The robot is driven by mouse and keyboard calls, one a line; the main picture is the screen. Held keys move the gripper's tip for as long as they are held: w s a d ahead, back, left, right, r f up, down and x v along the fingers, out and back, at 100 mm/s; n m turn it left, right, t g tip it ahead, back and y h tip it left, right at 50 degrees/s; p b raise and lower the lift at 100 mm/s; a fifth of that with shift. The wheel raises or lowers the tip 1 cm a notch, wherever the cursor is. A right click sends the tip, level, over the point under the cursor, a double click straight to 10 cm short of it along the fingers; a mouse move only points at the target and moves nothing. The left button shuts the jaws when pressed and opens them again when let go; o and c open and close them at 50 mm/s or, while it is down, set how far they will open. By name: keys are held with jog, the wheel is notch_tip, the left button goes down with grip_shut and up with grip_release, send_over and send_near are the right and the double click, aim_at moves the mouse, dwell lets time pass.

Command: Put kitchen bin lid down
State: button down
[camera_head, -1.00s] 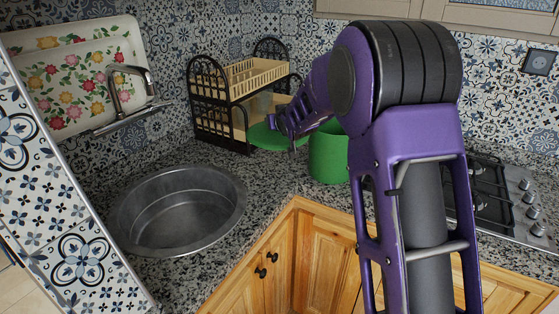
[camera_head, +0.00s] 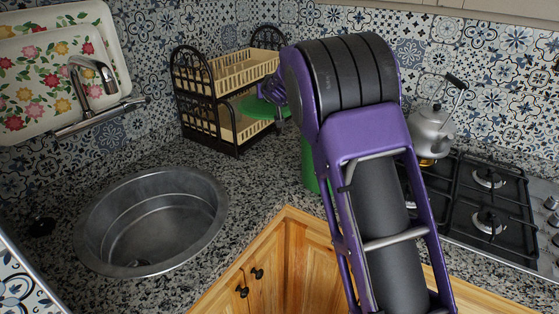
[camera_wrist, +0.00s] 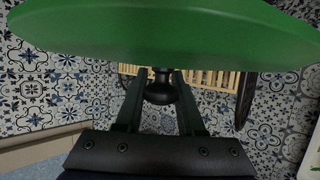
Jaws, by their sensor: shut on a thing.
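The green bin lid (camera_head: 258,108) is in the air in front of the dish rack in the head view. It fills the top of the wrist view (camera_wrist: 165,38), seen from its knob side. My gripper (camera_wrist: 158,88) is shut on the lid's black knob (camera_wrist: 160,91), with one finger on each side. In the head view my gripper (camera_head: 277,100) is small and partly hidden by my purple arm. The green kitchen bin (camera_head: 309,168) stands on the counter, to the right of and lower than the lid. My arm hides most of it, including its opening.
A two-level dish rack (camera_head: 233,108) stands in the corner close to the lid. A round metal sink (camera_head: 150,225) is at the left. A kettle (camera_head: 431,130) stands at the gas hob (camera_head: 487,205) on the right. Speckled counter (camera_head: 250,180) lies clear between sink and bin.

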jog(key=b, duration=0.5)
send_over(270, 159)
notch_tip(270, 159, down, 10)
notch_tip(270, 159, down, 10)
jog(key=shift+w+f+b, duration=0.1)
jog(key=shift+b, duration=1.1)
jog(key=shift+f, duration=0.2)
jog(key=c, duration=0.5)
grip_release()
jog(key=shift+r, duration=0.1)
jog(key=shift+r, duration=0.2)
jog(key=v, duration=1.2)
